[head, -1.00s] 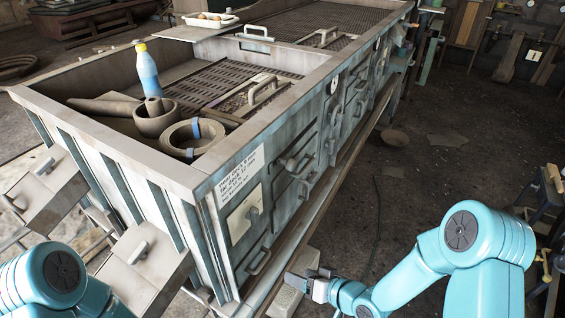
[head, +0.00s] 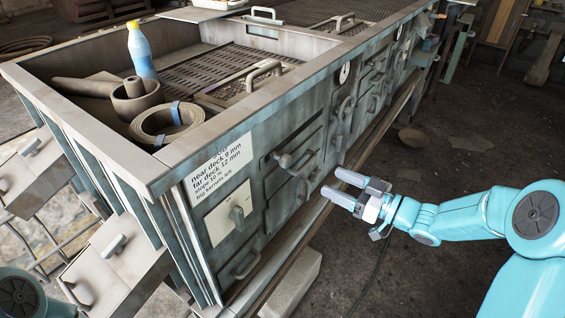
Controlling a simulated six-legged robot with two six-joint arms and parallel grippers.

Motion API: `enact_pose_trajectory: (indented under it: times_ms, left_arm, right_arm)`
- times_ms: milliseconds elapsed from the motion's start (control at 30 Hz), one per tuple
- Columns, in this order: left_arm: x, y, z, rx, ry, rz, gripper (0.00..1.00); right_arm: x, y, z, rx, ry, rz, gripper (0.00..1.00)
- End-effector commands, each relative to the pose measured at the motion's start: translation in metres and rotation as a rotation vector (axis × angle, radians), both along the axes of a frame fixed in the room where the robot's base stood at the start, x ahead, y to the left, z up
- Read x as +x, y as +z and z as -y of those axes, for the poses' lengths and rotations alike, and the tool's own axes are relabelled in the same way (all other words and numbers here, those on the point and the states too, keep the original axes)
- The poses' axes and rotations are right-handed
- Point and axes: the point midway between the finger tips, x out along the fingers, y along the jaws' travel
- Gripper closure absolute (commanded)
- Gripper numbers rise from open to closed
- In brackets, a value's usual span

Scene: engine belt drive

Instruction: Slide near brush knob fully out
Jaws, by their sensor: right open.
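A grey protruding knob (head: 283,160) sticks out of the side wall of the long metal machine (head: 160,180), right of the white label; it appears to be the near brush knob. How far out it stands is hard to judge. My right gripper (head: 333,183) is open and empty, with its fingers pointing left towards the wall. It is right of the knob and slightly lower in the picture, apart from it. My left gripper is out of view; only part of my left arm shows at the bottom left.
A white label (head: 220,170), a switch plate (head: 219,225) and a lower handle (head: 246,265) are near the knob. More handles (head: 343,117) line the wall farther back. A pale block (head: 291,285) lies below. The floor right of the machine is mostly clear.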

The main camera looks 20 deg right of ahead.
Motion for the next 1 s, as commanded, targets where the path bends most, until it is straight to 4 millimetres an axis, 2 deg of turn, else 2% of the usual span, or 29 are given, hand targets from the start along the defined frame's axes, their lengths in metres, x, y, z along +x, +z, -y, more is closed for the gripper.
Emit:
enact_pose_trajectory:
  times_ms: [67,167,267,700,833,1000]
  left_arm:
    - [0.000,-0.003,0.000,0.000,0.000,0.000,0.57]
    - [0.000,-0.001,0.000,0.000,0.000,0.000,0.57]
    - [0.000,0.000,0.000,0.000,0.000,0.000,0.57]
    - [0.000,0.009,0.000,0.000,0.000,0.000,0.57]
    - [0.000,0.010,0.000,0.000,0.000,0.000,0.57]
    - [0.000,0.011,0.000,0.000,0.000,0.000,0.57]
  right_arm:
    - [-0.002,-0.004,0.005,-0.001,-0.017,-0.003,0.36]
    - [0.004,-0.004,0.000,-0.002,-0.020,-0.004,0.36]
    - [0.017,-0.003,-0.013,-0.001,-0.019,-0.004,0.36]
    - [0.099,-0.004,-0.074,-0.001,-0.017,-0.004,0.36]
    - [0.114,-0.004,-0.085,-0.002,-0.017,-0.005,0.36]
    - [0.124,-0.004,-0.091,-0.001,-0.019,-0.004,0.36]
